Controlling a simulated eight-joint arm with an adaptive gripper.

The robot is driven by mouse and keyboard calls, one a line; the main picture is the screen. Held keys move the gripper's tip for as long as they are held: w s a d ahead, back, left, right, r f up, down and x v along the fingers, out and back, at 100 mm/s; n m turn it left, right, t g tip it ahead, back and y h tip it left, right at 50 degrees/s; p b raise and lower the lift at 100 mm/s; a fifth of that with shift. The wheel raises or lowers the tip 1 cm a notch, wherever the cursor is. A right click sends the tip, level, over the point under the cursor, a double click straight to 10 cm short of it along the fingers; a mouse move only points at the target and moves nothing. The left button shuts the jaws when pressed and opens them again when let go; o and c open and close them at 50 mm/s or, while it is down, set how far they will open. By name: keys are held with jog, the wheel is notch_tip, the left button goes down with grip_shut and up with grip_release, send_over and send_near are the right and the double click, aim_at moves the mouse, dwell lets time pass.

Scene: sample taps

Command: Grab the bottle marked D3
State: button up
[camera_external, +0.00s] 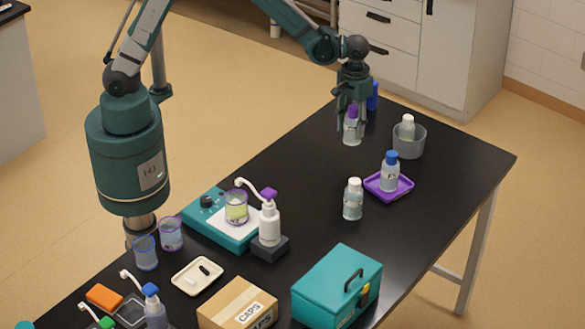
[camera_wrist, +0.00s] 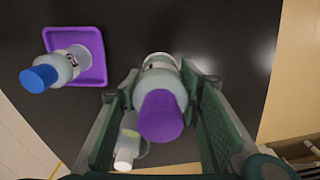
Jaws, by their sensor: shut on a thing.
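My gripper (camera_external: 353,115) is shut on a clear bottle with a purple cap (camera_external: 351,132) near the table's far end. In the wrist view, the fingers (camera_wrist: 160,72) stand on either side of this bottle (camera_wrist: 158,66), whose cap points toward the camera. I cannot read its label, so I cannot tell whether it is marked D3. A blue-capped bottle (camera_external: 390,172) stands in a purple tray (camera_external: 398,192). A white-capped bottle (camera_external: 353,200) stands on the bare table. Another white-capped bottle (camera_external: 407,128) stands in a grey cup (camera_external: 409,147). Their marks are unreadable too.
A blue object (camera_external: 373,97) is partly hidden behind my gripper. Nearer stand a white pump bottle (camera_external: 270,222), a teal device (camera_external: 202,218) bearing a beaker (camera_external: 236,208), a teal case (camera_external: 337,287) and a cardboard box (camera_external: 237,305). The black table (camera_external: 300,170) is clear in its middle.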

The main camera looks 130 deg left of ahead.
jog(key=shift+r, duration=0.8)
